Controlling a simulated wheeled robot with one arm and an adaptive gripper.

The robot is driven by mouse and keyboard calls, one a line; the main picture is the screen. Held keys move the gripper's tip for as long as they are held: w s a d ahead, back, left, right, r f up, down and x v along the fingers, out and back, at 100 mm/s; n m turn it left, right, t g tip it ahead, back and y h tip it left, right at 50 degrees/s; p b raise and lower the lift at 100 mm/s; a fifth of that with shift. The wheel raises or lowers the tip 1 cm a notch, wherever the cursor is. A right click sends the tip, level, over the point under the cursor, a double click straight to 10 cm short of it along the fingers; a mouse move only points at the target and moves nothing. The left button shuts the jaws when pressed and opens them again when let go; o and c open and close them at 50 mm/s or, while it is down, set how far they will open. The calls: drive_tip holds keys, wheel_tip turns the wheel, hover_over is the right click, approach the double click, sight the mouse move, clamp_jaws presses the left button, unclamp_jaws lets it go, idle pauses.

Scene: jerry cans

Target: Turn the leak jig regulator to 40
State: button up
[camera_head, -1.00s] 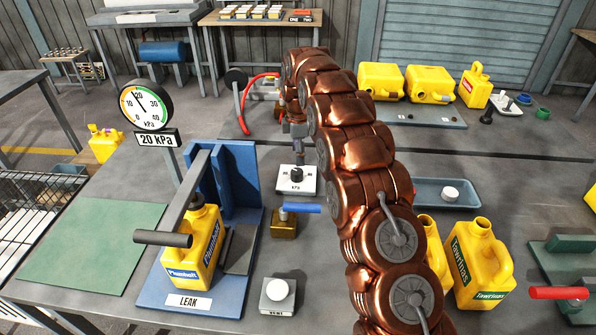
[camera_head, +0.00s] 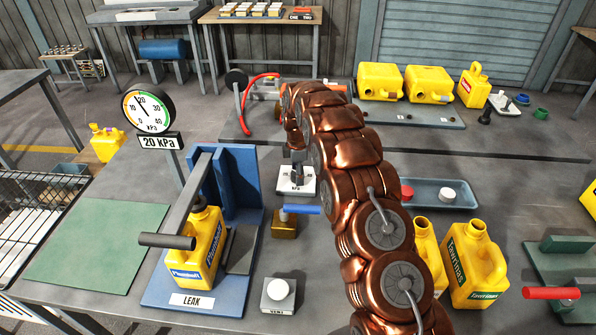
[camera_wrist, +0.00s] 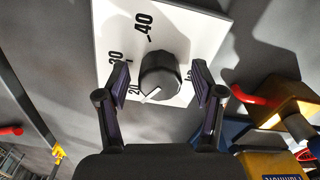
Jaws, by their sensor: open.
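The regulator is a dark round knob (camera_wrist: 160,76) on a white plate (camera_wrist: 190,38) marked 20, 30 and 40 in the wrist view. The knob's white pointer is turned to the 20 mark. My gripper (camera_wrist: 161,84) is open, with one finger on each side of the knob and visible gaps between. In the head view, my gripper (camera_head: 297,176) is over the regulator plate (camera_head: 308,187) and hides the knob. The round gauge (camera_head: 148,110) has its needle near 20, and the sign (camera_head: 159,142) below reads 20 kPa.
The blue leak jig (camera_head: 240,175) holds a yellow can (camera_head: 205,245) left of the regulator. A blue-handled valve (camera_head: 285,225) stands close in front of the plate, and a vent button (camera_head: 281,290) nearer. A tray (camera_head: 428,203) and yellow cans (camera_head: 470,270) are to the right.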

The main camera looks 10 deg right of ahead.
drive_tip(key=c, duration=1.1)
drive_tip(key=shift+c, duration=0.2)
